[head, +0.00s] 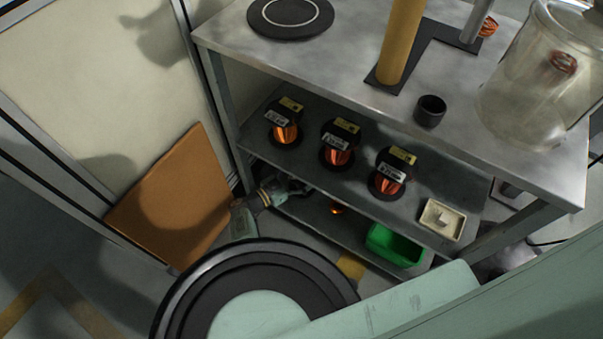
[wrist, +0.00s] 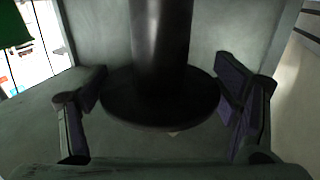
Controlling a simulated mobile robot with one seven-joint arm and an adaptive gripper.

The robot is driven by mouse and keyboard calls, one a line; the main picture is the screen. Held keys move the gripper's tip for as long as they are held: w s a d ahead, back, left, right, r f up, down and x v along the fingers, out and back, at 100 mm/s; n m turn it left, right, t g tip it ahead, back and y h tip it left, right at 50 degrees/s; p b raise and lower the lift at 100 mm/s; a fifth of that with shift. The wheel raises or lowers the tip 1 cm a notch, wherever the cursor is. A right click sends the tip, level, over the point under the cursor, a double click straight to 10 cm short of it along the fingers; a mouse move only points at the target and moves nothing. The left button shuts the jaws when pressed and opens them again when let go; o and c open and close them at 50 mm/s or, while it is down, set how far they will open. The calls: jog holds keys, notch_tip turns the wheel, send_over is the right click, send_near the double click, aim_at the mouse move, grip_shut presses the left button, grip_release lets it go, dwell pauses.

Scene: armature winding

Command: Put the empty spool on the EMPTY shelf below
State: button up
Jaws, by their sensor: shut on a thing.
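The empty spool (wrist: 160,104) is dark, with a bare core and a round flange, in the middle of the wrist view. My gripper (wrist: 164,86) is shut on it, one finger at each side of the flange. In the head view my gripper (head: 289,189) reaches in at the left end of the lower shelf (head: 315,217), under the middle shelf (head: 300,170). The spool cannot be made out there; the middle shelf and my gripper hide that spot. I cannot tell whether the spool touches the lower shelf.
Copper-wound spools (head: 337,152) stand in a row on the middle shelf, with a cream tray (head: 440,219) at its right. A green bin (head: 396,246) sits on the right of the lower shelf. A small copper item (head: 337,210) shows left of it. A brown board (head: 175,200) leans at left.

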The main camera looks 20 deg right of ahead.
jog(key=o, duration=1.2)
